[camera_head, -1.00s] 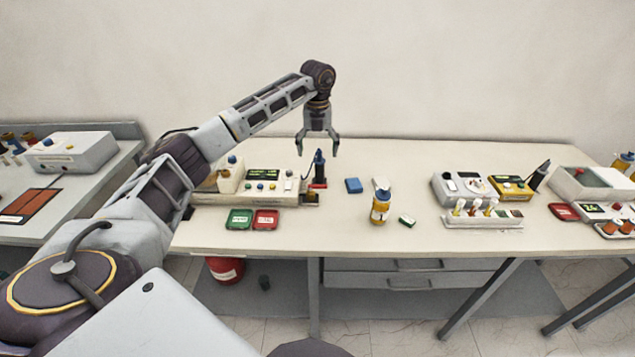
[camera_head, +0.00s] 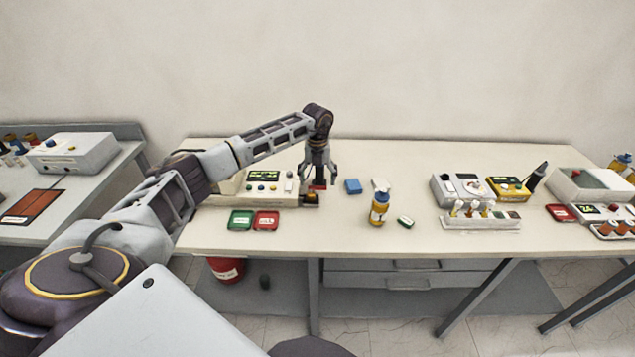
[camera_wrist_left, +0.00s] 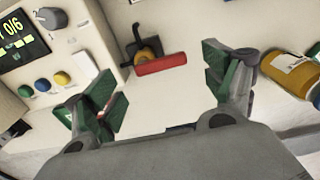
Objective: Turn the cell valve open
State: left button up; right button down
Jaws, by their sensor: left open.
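The cell valve shows in the left wrist view as a red bar handle (camera_wrist_left: 160,64) with a yellow-orange part (camera_wrist_left: 146,53) behind it, on a dark bracket beside the white control box (camera_wrist_left: 45,65). In the head view the red handle (camera_head: 318,185) is partly hidden by my left gripper. My left gripper (camera_head: 319,179) points down over the valve. In the wrist view its green-padded fingers (camera_wrist_left: 162,82) are spread wide, with the red handle between and beyond them, not gripped. My right gripper is in no view.
Green (camera_head: 240,219) and red (camera_head: 266,220) labelled tiles lie in front of the box. A vial rack (camera_head: 482,222) stands farther right. The table front is mostly clear.

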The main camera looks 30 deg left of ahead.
aim_at(317, 189)
pick_arm(q)
jog(key=shift+f, duration=1.4)
jog(key=c, duration=1)
